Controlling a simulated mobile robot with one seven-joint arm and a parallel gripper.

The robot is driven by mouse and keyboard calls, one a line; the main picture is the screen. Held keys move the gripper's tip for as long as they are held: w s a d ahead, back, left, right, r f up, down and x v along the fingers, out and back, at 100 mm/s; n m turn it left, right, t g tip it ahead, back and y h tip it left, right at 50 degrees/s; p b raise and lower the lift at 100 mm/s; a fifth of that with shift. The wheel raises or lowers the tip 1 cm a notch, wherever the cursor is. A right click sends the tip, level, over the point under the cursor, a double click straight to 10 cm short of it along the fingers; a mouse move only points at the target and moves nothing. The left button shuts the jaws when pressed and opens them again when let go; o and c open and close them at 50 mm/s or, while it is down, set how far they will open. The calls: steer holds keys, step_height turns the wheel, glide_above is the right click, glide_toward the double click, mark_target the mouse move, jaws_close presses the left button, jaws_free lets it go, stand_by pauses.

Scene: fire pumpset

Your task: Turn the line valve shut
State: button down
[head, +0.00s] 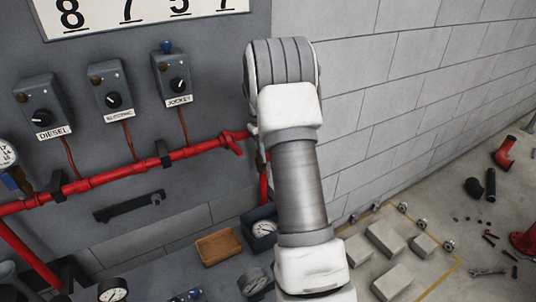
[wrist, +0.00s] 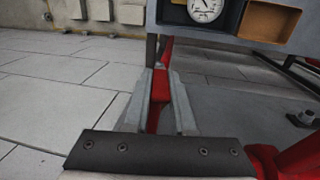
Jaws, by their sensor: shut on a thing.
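My gripper (wrist: 160,100) is shut on a red bar (wrist: 161,85) in the wrist view. The bar sits between the two grey fingers and looks like the handle of the line valve. The rest of the valve cannot be made out. In the head view my arm covers the gripper and the valve. The red pipe (head: 150,163) runs along the grey panel up to the arm, and a short red upright piece (head: 263,187) shows just left of the arm.
Control boxes (head: 113,90) hang above the pipe. A brown tray (head: 218,247) and a dark box with a gauge (head: 262,228) lie below, left of my arm. Grey blocks (head: 389,238) and loose parts cover the floor at right. A block wall (head: 400,100) stands behind.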

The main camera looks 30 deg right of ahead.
steer(key=c, duration=0.7)
jaws_free()
steer(key=shift+c, duration=0.2)
steer(key=shift+r, duration=0.1)
step_height(320, 180, up, 17)
steer(key=a, duration=0.2)
steer(key=shift+a, duration=0.15)
steer(key=shift+w+r, duration=0.1)
